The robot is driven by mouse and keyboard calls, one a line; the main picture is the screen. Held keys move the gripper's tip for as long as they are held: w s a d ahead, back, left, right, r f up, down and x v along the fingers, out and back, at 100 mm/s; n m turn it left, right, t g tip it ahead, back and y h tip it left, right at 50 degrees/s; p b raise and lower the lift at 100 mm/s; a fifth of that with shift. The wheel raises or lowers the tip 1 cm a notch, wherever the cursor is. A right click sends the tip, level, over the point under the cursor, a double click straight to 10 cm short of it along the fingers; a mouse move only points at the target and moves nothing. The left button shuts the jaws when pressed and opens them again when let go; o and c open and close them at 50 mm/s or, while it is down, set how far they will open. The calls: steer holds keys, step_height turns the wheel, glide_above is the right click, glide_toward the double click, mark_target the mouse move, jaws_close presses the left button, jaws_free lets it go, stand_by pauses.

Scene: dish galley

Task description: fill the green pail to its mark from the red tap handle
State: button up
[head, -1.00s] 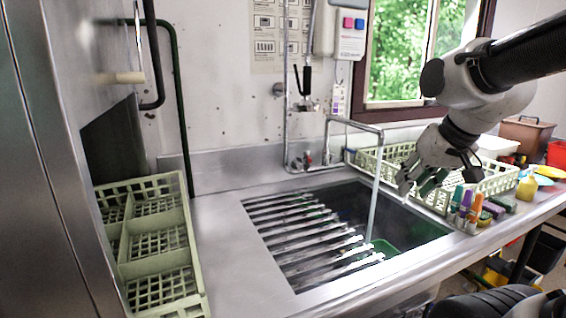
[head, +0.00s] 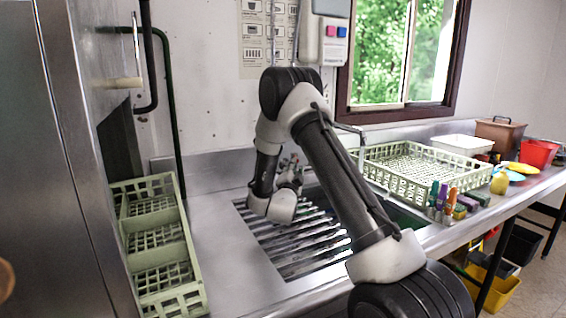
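My gripper (head: 291,172) is at the back of the sink, by the wall where the tap fittings are. It is small and partly turned away, so I cannot tell whether its fingers are open or shut. The red tap handle is hidden behind my gripper and arm. The tap's spout (head: 350,128) shows only in part beside my arm. The green pail is hidden behind my arm, so its water level and mark cannot be seen.
The sink has a slatted metal rack (head: 290,240) on its left. A pale green crate (head: 181,215) stands at the left. Another crate (head: 395,180), several coloured bottles and markers (head: 442,200), and a red bucket (head: 538,153) line the right counter.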

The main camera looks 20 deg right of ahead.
steer(key=x, duration=0.7)
steer(key=shift+w+d, duration=0.1)
steer(key=shift+w, duration=0.1)
jaws_close()
